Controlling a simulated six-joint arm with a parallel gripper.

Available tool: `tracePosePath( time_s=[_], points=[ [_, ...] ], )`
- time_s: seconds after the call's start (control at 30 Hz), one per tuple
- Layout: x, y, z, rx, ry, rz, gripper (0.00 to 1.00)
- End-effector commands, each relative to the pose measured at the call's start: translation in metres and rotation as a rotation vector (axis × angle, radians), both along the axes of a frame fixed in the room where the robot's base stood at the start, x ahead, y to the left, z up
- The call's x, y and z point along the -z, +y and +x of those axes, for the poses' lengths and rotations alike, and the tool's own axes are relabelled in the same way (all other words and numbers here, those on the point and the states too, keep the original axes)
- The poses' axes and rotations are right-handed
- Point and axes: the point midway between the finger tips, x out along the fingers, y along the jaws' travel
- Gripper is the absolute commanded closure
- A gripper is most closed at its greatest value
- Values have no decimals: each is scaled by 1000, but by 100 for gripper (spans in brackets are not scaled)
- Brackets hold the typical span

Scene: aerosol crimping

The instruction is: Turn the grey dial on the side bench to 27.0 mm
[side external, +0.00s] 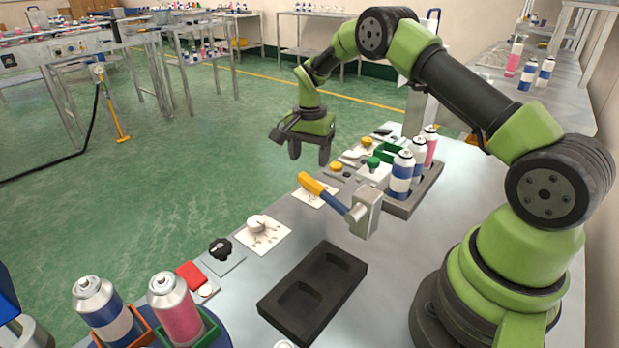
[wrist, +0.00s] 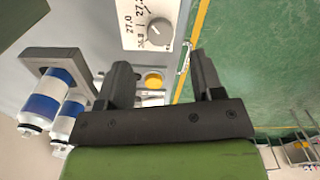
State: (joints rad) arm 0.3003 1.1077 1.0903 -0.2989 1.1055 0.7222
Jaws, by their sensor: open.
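The grey dial (wrist: 159,30) sits on a white plate (wrist: 133,43) in the upper middle of the wrist view. The printed number 27.0 is readable at the plate's left side, with other numbers around it. I cannot read the pointer's exact setting. In the side external view a white plate (side external: 328,197) lies partly hidden behind the yellow-handled lever; I cannot make out the dial there. My gripper (side external: 310,160) is open and empty, fingers down, above the bench edge. In the wrist view its fingers (wrist: 160,85) are apart from the dial, touching nothing.
A lever with a yellow handle (side external: 312,184) stands near the bench's middle. A white knob on a marked plate (side external: 257,223) and a black knob (side external: 220,247) lie nearer. Yellow button (wrist: 153,80), cans in a grey tray (side external: 430,182) and a black tray (side external: 313,290) flank the area.

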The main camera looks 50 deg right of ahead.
Motion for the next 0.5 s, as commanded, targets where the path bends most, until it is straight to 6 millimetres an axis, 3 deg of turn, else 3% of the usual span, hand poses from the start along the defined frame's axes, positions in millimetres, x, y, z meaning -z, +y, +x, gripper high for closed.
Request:
tracePosePath(
  time_s=[0.23,0.5],
  points=[
    [46,0,0,-1,0,1,39],
    [65,0,0,-2,-3,1,39]
  ],
)
